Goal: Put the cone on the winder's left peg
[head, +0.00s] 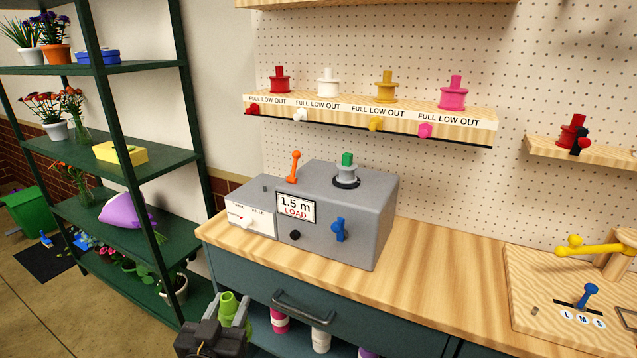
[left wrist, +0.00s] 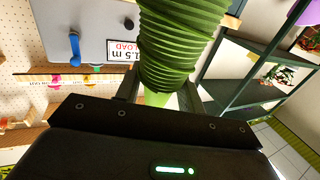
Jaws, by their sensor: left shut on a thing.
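The green cone (head: 227,297) is in my left gripper (head: 231,312) at the bottom of the head view, in front of and below the counter's left corner. The gripper is shut on it. In the left wrist view the cone (left wrist: 182,45) is large, with ridged green windings, and its narrow end is between the fingers. The grey winder (head: 362,220) stands on the counter with a "1.5 m LOAD" display (head: 295,207). On its top are a grey spindle with a green tip (head: 346,170) and an orange lever (head: 294,166). I cannot tell which part is the left peg.
Below the counter are a pink cone (head: 279,319), a white cone (head: 320,341) and a drawer handle (head: 304,309). A green shelf rack (head: 152,125) stands at left. A wall ledge (head: 370,115) holds several spools. The counter right of the winder (head: 445,275) is clear.

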